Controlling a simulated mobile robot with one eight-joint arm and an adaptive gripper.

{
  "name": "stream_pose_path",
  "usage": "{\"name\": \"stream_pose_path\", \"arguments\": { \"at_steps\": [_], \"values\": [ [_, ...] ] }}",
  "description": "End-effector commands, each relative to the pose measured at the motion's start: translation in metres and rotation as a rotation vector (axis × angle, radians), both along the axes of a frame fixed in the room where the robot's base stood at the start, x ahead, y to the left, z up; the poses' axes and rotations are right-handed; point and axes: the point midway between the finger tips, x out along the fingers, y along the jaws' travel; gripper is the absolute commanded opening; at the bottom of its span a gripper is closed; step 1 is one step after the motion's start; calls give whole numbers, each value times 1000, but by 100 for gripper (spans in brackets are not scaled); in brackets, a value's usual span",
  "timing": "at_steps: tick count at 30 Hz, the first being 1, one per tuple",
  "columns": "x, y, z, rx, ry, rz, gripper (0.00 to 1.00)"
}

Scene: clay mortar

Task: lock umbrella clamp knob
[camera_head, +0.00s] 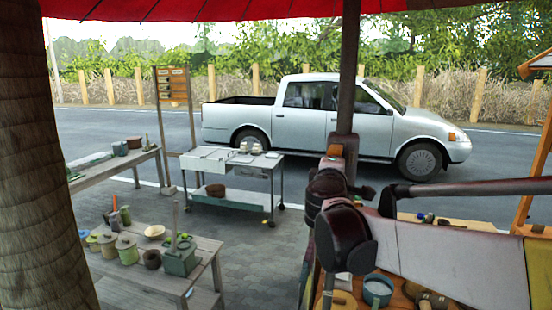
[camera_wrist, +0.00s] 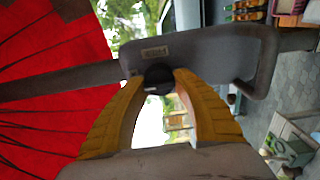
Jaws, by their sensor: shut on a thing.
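The dark umbrella pole (camera_head: 348,70) stands upright in the head view, under a red umbrella canopy (camera_head: 190,10). In the wrist view the pole (camera_wrist: 60,86) runs sideways, with the red canopy (camera_wrist: 50,120) at left. A grey-brown clamp (camera_wrist: 225,58) with a small label sits on the pole. Its round black knob (camera_wrist: 158,78) faces the camera. My gripper (camera_wrist: 160,84) has its yellow ribbed fingers shut on the knob, one tip on each side. In the head view my arm reaches the pole and hides most of the clamp and knob.
A steel cart (camera_head: 235,165) and a wooden bench (camera_head: 205,250) with pots stand left of the pole. A white pickup (camera_head: 310,110) is parked behind. A thick trunk (camera_head: 35,150) fills the left edge. A table with bowls (camera_head: 378,290) lies below my arm.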

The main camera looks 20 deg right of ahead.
Motion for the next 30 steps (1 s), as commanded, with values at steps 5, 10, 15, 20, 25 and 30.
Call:
{"name": "stream_pose_path", "arguments": {
  "at_steps": [5, 10, 15, 20, 25, 30],
  "values": [
    [1, 0, 1, -2, 0, 1, 36],
    [0, 0, 1, -1, 0, 0, 57],
    [0, 0, 0, -1, -1, 0, 57],
    [-8, 7, 1, 0, 0, 2, 57],
    [-36, 26, 0, 0, 0, 4, 57],
    [-68, 48, 0, -1, -1, 4, 57]
  ]
}}
